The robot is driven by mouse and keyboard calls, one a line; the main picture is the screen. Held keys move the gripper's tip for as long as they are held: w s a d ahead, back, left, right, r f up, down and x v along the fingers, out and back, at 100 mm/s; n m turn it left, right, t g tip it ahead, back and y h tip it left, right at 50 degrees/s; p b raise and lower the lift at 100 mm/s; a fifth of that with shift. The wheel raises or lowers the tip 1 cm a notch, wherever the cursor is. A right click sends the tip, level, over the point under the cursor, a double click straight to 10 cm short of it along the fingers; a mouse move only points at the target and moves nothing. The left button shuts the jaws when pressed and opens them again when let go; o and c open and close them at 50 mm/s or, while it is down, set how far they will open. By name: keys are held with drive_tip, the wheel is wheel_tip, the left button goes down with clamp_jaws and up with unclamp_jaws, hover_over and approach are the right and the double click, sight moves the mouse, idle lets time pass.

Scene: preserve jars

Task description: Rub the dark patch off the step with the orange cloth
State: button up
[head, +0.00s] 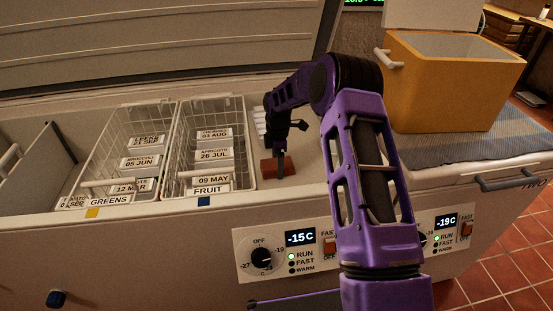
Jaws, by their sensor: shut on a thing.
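My gripper (281,171) points down inside the open chest freezer, right of the wire baskets. It is shut on the orange cloth (268,169), which looks like a small red-brown folded block. The cloth is at the pale step (308,174); I cannot tell for certain whether it presses on the surface. I see no dark patch on the bare part of the step. The cloth, gripper and my purple arm hide part of it.
A wire basket labelled FRUIT (216,165) stands close left of the cloth, with a GREENS basket (128,160) beyond. White items (260,122) stand behind the gripper. A yellow cool box (450,85) sits on a grey mat (470,148) at right.

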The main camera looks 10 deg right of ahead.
drive_tip(key=shift+s+f, duration=0.25)
drive_tip(key=shift+s, duration=0.9)
drive_tip(key=shift+s+r+p, duration=0.2)
drive_tip(key=shift+s+p, duration=0.2)
drive_tip(key=shift+s, duration=1.2)
drive_tip(key=shift+s+r+p, duration=0.15)
drive_tip(key=shift+s+p, duration=0.2)
drive_tip(key=shift+s, duration=1.25)
drive_tip(key=shift+w+r+p, duration=0.1)
drive_tip(key=shift+r+p, duration=2)
drive_tip(key=shift+r, duration=0.95)
drive_tip(key=shift+r+p, duration=1.1)
drive_tip(key=shift+r, duration=0.4)
